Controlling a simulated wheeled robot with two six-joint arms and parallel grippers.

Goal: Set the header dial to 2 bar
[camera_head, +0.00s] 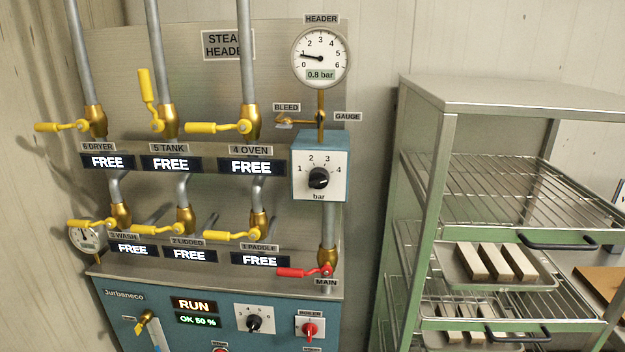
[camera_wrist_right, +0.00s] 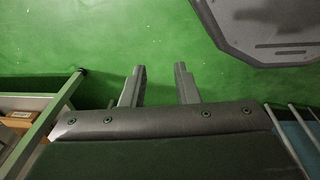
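The header dial (camera_head: 319,178) is a black knob on a white plate marked 1 to 4 bar, on the front of a blue box right of the valve rows. Its pointer is too small to read for certain. The round header gauge (camera_head: 320,58) above it shows 0.8 bar, with its needle near 1. No gripper shows in the head view. In the right wrist view my right gripper (camera_wrist_right: 160,82) has its two fingers apart with nothing between them, over a green floor, away from the dial. My left gripper is not in view.
Yellow valve levers (camera_head: 157,230) stick out left of the dial, and a red main lever (camera_head: 303,271) lies below. A bleed lever (camera_head: 292,122) sits just above the box. A green-sided wire rack (camera_head: 436,200) with pale bars stands to the right.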

